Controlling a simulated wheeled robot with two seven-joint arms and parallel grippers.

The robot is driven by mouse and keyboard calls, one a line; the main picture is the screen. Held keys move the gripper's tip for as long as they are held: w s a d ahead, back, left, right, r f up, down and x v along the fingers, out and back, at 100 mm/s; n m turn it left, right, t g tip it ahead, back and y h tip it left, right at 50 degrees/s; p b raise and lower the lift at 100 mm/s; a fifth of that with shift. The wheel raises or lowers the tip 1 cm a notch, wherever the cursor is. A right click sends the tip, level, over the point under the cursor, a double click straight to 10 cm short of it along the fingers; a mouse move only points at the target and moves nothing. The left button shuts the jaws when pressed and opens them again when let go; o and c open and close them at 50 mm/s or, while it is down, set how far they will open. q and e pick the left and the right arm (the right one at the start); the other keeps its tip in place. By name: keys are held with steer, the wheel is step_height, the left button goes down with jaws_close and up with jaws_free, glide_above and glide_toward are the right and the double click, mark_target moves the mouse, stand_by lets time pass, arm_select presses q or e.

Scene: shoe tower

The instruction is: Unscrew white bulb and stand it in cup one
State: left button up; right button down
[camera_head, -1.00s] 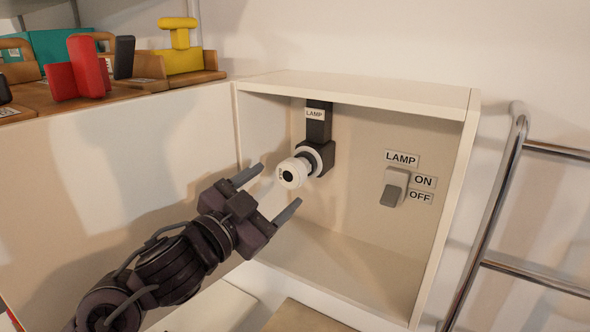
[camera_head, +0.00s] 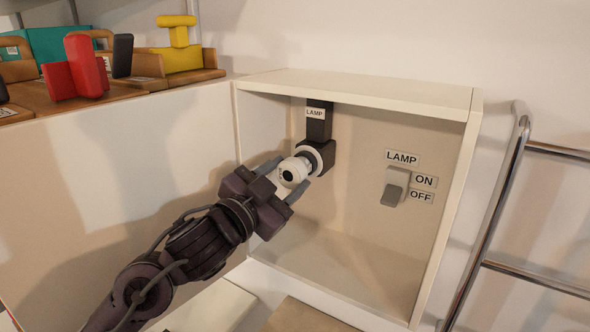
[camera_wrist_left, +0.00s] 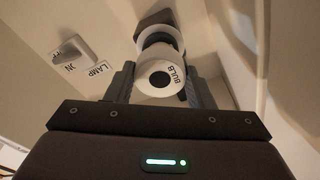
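The white bulb (camera_head: 293,172) sits in the black lamp holder (camera_head: 318,140) on the back wall of the open box, its end facing out. My left gripper (camera_head: 284,176) is open, with one finger on each side of the bulb. In the left wrist view the bulb (camera_wrist_left: 159,78), marked BULB, lies between the two fingers (camera_wrist_left: 160,88); a gap shows at least on its left side. Whether either finger touches it is unclear. No cup is in view. My right gripper is not in view.
A lamp switch (camera_head: 395,187) with ON and OFF labels is on the box's back wall, right of the bulb. The white box (camera_head: 360,90) encloses the lamp. Trays with red and yellow items (camera_head: 180,58) stand at upper left. A metal rail (camera_head: 490,210) is at right.

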arm_select(q)
steer(key=shift+n+p, duration=0.35)
steer(key=shift+n, duration=0.15)
steer(key=shift+n+t+y+p, duration=0.3)
steer(key=shift+n+p, duration=1.3)
steer(key=shift+n, duration=1.1)
steer(key=shift+n, duration=0.3)
steer(key=shift+s+d+n+t+y+p, duration=0.1)
steer(key=shift+n+t+y+p, duration=0.3)
steer(key=shift+n+p, duration=2.25)
steer(key=shift+n, duration=0.55)
